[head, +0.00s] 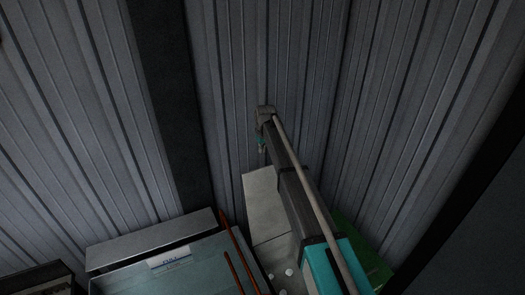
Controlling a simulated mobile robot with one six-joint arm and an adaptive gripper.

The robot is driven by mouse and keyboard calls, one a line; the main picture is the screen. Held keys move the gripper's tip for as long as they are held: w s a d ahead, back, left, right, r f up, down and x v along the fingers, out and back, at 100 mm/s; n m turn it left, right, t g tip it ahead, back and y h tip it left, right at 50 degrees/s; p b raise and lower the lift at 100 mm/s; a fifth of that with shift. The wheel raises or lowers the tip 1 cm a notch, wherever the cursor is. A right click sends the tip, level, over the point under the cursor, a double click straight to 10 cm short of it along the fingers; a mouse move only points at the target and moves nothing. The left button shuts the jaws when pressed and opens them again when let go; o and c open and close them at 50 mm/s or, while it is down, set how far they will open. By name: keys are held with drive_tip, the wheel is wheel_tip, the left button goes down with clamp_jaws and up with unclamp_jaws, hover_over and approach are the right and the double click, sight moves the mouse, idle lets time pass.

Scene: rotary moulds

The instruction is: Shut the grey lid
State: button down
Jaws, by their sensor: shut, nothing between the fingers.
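My arm reaches up from the lower right, and my gripper (262,148) is at its far end, small and dark against the ribbed wall. It is shut with nothing between the fingers. A pale grey panel (262,192) stands below the gripper, left of my arm, and looks like the raised grey lid. My gripper appears above its top edge in the picture; I cannot tell how far apart they are. My arm hides the right side of both.
A blue-grey box (205,268) with a white label and a long grey panel behind it stands at lower left. Two orange rods (232,250) rise between it and the pale surface. A green surface (362,255) lies right of my arm. Ribbed walls (420,110) close off the back.

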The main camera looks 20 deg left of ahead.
drive_tip(key=shift+w+f+b, duration=0.5)
drive_tip(key=shift+f+b, duration=3.3)
drive_tip(key=shift+f, duration=0.3)
drive_tip(key=shift+s+d+r+p, duration=0.3)
drive_tip(key=shift+s+d, duration=0.15)
drive_tip(key=shift+s, duration=0.3)
drive_tip(key=shift+s+d+r+p, duration=0.25)
drive_tip(key=shift+s+d, duration=0.15)
drive_tip(key=shift+s, duration=0.35)
